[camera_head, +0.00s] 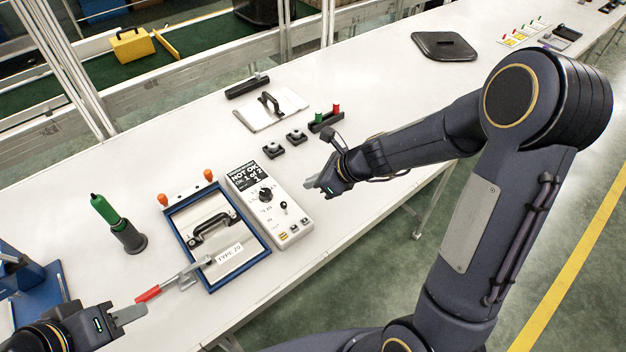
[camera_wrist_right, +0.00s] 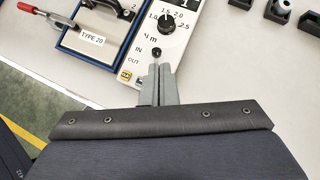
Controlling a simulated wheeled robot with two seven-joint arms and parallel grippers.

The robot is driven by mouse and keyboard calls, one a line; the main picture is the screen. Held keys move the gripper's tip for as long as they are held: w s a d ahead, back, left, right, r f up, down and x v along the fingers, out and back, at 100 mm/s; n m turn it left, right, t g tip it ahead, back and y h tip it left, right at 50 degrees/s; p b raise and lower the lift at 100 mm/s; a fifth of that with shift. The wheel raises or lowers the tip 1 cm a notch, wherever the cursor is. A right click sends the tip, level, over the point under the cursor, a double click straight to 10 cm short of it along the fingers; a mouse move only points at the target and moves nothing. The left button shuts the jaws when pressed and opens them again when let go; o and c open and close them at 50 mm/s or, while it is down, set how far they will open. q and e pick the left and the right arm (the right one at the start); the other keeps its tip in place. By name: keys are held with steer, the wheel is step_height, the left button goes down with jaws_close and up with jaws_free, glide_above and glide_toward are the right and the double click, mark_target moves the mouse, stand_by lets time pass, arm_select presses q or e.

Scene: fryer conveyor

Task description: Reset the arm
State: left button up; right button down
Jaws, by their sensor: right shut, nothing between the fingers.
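My right gripper (camera_head: 312,184) is shut and empty. It hangs just right of the white tester box (camera_head: 272,207) with a dial and a "NOT OK" display. In the right wrist view the shut fingers (camera_wrist_right: 160,78) point at the IN/OUT end of the box (camera_wrist_right: 158,40), near a small black knob; I cannot tell if they touch it. My left gripper (camera_head: 130,313) is at the lower left, beside the red handle (camera_head: 148,294) of a metal clamp. Its fingers overlap in this view, so their opening is unclear.
A blue-framed fixture (camera_head: 222,288) labelled TYPE 20 is left of the box. A green-handled tool (camera_head: 104,210) stands in a black holder (camera_head: 130,240). Small black blocks (camera_head: 274,151), a silver plate (camera_head: 288,112) and a black lid (camera_head: 444,46) lie further back. The table between is clear.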

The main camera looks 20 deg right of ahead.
steer(key=shift+w+d, duration=0.1)
steer(key=s+r+n+b, duration=0.2)
steer(key=s+r+n, duration=0.6)
steer(key=s+n, duration=0.3)
steer(key=s+d+f+n+h+b, duration=0.1)
steer(key=s+d+n+h+b, duration=0.1)
steer(key=s+n, duration=1.1)
steer(key=shift+s+d+f+n+h, duration=0.2)
steer(key=shift+d+n+h, duration=0.2)
steer(key=shift+d+n, duration=0.15)
